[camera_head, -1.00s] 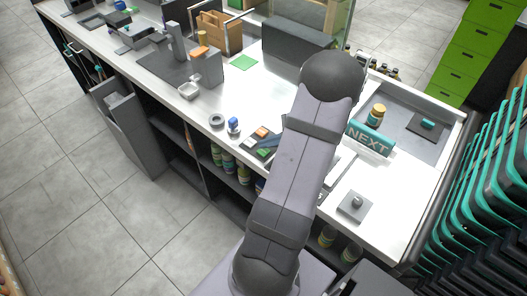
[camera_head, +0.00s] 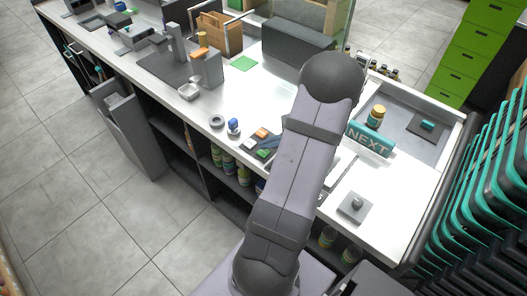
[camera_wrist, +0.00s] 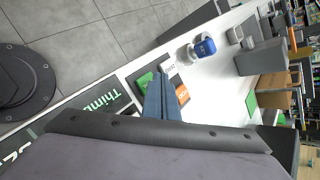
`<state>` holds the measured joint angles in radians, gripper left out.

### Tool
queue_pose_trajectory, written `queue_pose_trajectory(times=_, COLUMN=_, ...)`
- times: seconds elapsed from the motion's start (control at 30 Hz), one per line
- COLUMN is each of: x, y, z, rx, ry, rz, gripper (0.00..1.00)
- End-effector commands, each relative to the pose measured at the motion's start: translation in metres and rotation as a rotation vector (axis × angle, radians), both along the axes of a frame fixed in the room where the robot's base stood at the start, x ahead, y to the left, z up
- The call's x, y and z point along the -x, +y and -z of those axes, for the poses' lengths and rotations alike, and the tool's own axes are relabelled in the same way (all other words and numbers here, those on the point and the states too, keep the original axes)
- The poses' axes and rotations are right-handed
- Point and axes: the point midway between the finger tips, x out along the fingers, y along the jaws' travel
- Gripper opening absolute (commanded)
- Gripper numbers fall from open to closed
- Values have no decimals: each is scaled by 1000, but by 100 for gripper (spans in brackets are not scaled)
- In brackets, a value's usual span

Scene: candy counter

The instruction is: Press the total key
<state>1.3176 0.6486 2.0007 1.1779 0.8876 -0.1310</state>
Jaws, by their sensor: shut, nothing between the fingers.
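The keys sit in a small group on the white counter. An orange key (camera_wrist: 182,94) and a green key (camera_wrist: 145,80) show in the wrist view, with a pale lettered key (camera_wrist: 169,66) beyond them. In the head view the orange key (camera_head: 262,133) and green key (camera_head: 263,154) lie left of my arm. I cannot read which key is the total key. My gripper (camera_wrist: 161,76) is shut and empty, its blue-grey fingers reaching over the keys between green and orange. The fingers hide part of the group. I cannot tell whether the tips touch a key.
A dark panel with green lettering (camera_wrist: 100,101) lies beside the keys. A blue-topped stamp (camera_wrist: 204,46) stands close by on the counter. A teal NEXT sign (camera_head: 369,140) and a grey plate with a knob (camera_head: 355,207) are right of my arm.

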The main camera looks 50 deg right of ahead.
Motion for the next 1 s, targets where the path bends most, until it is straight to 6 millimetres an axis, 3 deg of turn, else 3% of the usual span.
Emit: queue_pose_trajectory(times=1.0, x=0, y=0, z=7, rx=0, ry=0, rz=0, gripper=0)
